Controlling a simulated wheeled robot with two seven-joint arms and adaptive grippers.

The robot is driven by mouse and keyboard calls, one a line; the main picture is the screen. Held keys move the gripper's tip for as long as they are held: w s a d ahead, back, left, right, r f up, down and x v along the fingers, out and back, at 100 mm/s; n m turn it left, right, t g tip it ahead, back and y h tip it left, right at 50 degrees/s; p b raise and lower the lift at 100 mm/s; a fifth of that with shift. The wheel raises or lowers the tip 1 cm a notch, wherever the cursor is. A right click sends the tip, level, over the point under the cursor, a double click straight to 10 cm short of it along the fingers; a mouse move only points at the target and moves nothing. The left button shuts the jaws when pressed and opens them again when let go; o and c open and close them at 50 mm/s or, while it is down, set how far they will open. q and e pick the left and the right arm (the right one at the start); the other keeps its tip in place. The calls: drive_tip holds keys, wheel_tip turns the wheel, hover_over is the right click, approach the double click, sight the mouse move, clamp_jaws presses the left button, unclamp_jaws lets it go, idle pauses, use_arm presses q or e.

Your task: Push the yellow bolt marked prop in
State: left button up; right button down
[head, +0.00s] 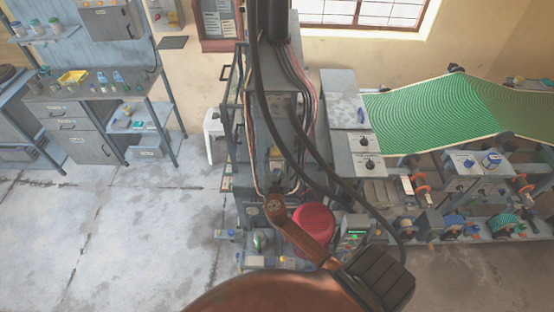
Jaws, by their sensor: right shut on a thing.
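The grey upright plate press (251,130) stands at the middle of the head view. A small dull-yellow piece, which looks like the bolt (275,153), shows on its front; its marking is too small to read. My left gripper is not in view.
A red round part (314,221) sits low on the press beside my arm. Dark cables hang in front. A green belt (440,115) and machine units stand at the right. A workbench (95,92) stands at the left. The floor (130,230) at the left is clear.

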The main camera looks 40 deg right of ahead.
drive_tip(key=shift+d+r, duration=0.1)
drive_tip(key=shift+r, duration=0.05)
drive_tip(key=c, duration=1.5)
unclamp_jaws()
drive_tip(key=o, duration=0.4)
drive_tip(key=shift+w, duration=0.15)
drive_tip(key=v, duration=1.2)
